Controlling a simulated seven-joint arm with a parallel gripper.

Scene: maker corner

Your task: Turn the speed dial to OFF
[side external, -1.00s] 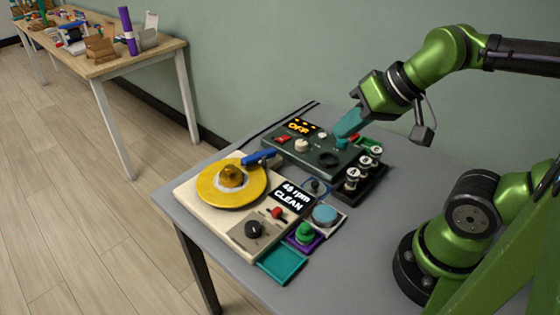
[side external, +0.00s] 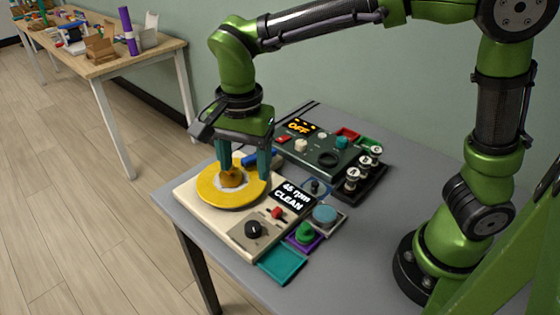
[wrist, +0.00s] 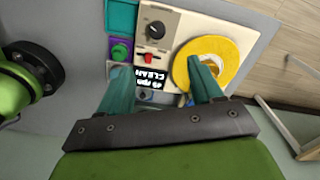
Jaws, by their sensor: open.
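The cream turntable (side external: 214,222) bears a black dial with a white pointer mark (side external: 253,229), which I take for the speed dial. The dial also shows in the wrist view (wrist: 155,31). A red switch (side external: 277,213) sits beside it. The display (side external: 292,197) reads "45 rpm CLEAN". A yellow disc (side external: 210,192) with an amber centre piece (side external: 231,177) lies on the turntable. My gripper (side external: 244,175) is open, pointing down over the disc's right side, its teal fingers apart. It also shows in the wrist view (wrist: 160,68). It is away from the dial.
A blue arm piece (side external: 266,158) lies behind the disc. Several white-topped jars (side external: 362,170) stand right.

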